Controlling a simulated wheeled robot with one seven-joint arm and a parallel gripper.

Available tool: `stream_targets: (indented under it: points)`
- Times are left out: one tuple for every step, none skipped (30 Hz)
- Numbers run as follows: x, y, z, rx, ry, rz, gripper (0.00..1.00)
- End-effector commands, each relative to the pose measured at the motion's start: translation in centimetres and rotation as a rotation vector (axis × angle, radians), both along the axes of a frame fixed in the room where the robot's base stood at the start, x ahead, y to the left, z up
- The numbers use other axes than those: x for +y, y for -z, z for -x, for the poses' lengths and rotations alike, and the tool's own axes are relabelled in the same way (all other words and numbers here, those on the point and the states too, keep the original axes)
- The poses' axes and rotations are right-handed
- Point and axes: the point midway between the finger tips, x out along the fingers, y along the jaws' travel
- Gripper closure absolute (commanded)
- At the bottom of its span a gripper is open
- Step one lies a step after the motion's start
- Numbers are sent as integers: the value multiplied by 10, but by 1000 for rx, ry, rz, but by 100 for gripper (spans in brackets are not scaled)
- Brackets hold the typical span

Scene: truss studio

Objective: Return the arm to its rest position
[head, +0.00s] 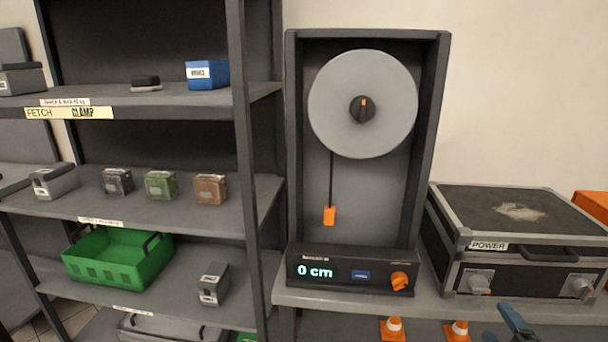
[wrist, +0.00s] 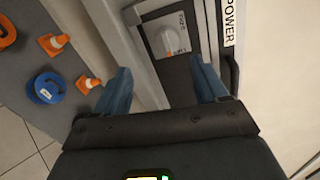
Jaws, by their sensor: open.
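My gripper (wrist: 160,88) is open in the wrist view, with its two blue fingers spread apart and nothing between them. Beyond the fingers is the front of the black flight case with a round knob (wrist: 170,42) and a POWER label (wrist: 229,22). In the head view a blue part of my gripper (head: 516,322) shows at the bottom right edge, below the case (head: 455,262). The rest of my arm is out of the head view.
A dark cabinet with a grey disc (head: 340,120) and a display reading 0 cm (head: 315,272) stands at centre. Shelves at left hold a green crate (head: 117,275) and several small boxes. Orange cones (head: 393,328) stand below the bench. Tiled floor (wrist: 20,140) shows in the wrist view.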

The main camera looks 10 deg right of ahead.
Motion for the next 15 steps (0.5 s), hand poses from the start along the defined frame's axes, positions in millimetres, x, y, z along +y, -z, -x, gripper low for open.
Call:
stream_targets:
  points:
    - [10,9,15,32,-9,44,27]
    - [16,13,24,50,-14,78,27]
    - [26,19,37,78,-24,132,27]
    - [33,23,49,101,-32,175,27]
    - [40,27,60,122,-40,222,27]
    - [51,31,76,151,-55,285,27]
    - [58,34,88,172,-66,332,27]
    - [65,35,100,190,-77,378,27]
    - [75,37,115,215,-94,440,27]
    - [82,37,127,233,-106,486,27]
    - [89,37,138,249,-119,533,27]
    - [98,37,153,269,-138,595,27]
    - [105,35,165,283,-151,641,27]
    - [112,34,176,298,-166,686,27]
    - [120,32,191,314,-186,748,27]
